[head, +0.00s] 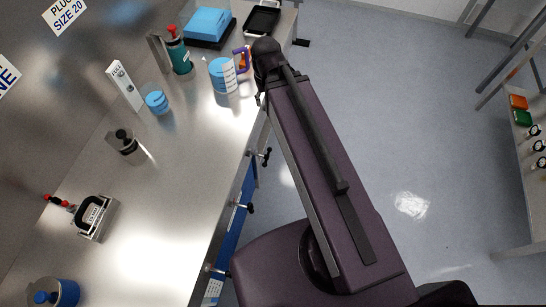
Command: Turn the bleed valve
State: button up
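A small dark fitting with red ends (58,202) sits at the left of the steel bench, beside a metal box with a black handle (91,216). It may be the bleed valve, but it is too small to be sure and its turn position cannot be read. My arm (325,150) reaches up the picture along the bench's right edge, and its dark far end is near the jug. My gripper cannot be made out, and no contact with the fitting shows.
A light blue jug with a purple handle (222,75), a green bottle with a red top (179,52), a blue round container (157,102) and a blue-lidded vessel (56,292) stand on the bench. Black handles (247,207) jut from its front.

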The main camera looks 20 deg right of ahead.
aim_at(261, 155)
jog(key=u, duration=0.15)
jog(key=k, duration=1.1)
jog(key=z, duration=0.6)
